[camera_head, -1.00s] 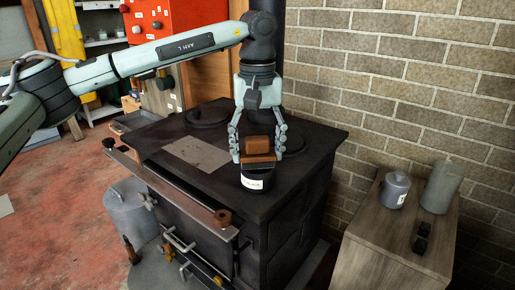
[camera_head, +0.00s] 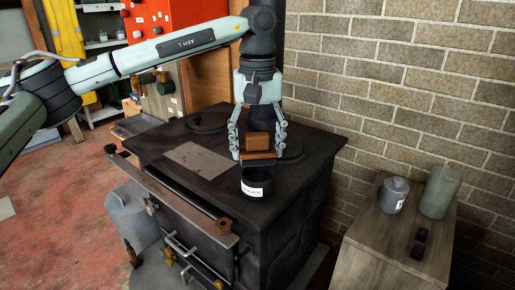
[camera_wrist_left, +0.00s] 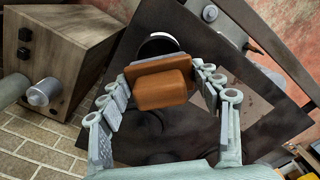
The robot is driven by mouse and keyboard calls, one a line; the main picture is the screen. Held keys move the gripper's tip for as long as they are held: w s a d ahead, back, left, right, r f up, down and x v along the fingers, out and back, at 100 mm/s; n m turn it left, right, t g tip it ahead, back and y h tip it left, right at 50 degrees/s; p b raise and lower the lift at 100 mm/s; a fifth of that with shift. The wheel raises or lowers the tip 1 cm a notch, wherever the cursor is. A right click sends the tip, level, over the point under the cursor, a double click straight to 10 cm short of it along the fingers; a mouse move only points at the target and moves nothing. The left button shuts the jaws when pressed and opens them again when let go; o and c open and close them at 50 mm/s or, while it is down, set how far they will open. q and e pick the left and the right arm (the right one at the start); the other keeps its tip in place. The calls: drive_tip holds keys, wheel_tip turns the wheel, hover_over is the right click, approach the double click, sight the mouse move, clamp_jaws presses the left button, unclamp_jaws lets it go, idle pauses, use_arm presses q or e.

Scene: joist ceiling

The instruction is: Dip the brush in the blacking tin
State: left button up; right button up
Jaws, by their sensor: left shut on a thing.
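The brush (camera_head: 258,142) has a brown wooden block on a darker flat base. My left gripper (camera_head: 258,153) points down and is shut on it, one set of fingers on each side. The blacking tin (camera_head: 257,190) is a round black tin with a white label, standing on the stove's front part. Its dark open top shows just below the brush, with a small gap between them. In the left wrist view the brush (camera_wrist_left: 162,90) partly covers the tin (camera_wrist_left: 158,44). The brush's underside is hidden. My right gripper is not in view.
The black stove (camera_head: 305,155) has a front rail (camera_head: 180,195) and a grey plate (camera_head: 203,159) on top. A wooden cabinet (camera_head: 375,245) at right holds a grey jar (camera_head: 393,194), a grey cylinder (camera_head: 440,192) and small dark blocks (camera_head: 420,242). A brick wall stands behind.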

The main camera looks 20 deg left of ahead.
sight(258, 134)
use_arm(q)
drive_tip(key=shift+r+p, duration=0.35)
drive_tip(key=shift+r, duration=1.7)
